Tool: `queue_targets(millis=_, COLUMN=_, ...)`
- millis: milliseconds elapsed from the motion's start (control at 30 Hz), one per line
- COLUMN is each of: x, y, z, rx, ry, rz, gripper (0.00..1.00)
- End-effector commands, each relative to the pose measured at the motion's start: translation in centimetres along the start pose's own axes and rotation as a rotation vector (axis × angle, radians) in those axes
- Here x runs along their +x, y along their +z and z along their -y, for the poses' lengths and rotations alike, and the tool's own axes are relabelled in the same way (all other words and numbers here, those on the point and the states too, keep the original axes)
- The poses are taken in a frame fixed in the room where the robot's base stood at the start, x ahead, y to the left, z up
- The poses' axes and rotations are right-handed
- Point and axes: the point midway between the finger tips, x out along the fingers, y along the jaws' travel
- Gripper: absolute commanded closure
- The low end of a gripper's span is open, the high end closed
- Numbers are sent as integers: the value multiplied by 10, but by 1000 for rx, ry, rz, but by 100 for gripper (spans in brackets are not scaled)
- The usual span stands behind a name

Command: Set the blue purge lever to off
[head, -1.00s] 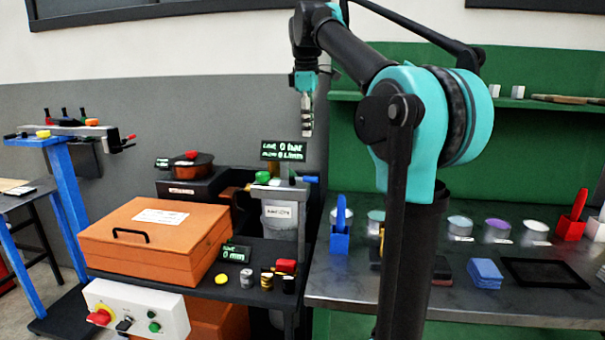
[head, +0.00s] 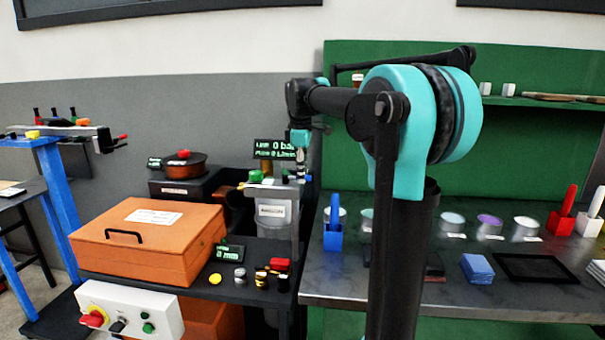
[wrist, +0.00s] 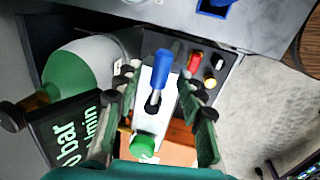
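The blue purge lever (wrist: 163,66) shows in the wrist view as a blue handle rising from a dark slot on a pale block. In the head view only a bit of blue (head: 308,178) shows beside the gripper. My gripper (wrist: 161,84) is open, its two fingers spread left and right of the lever in the picture, with nothing held. I cannot tell how far above the lever the fingertips are. In the head view my gripper (head: 301,166) points down over the block on the grey cylinder (head: 271,211).
A green knob (wrist: 144,147) sits on the same block. A display (head: 274,150) reading 0 bar stands close by, with a green bottle (wrist: 72,75) near it in the wrist view. An orange case (head: 150,240) lies left. A red knob (head: 280,264) stands in front.

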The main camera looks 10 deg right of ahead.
Motion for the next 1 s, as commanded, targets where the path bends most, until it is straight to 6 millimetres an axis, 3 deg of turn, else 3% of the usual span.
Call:
queue_targets(millis=367, x=7, y=0, z=0, rx=0, ry=0, rz=0, gripper=61)
queue_targets(millis=700, x=7, y=0, z=0, rx=0, ry=0, rz=0, gripper=100)
queue_targets(millis=1000, x=7, y=0, z=0, rx=0, ry=0, rz=0, gripper=100)
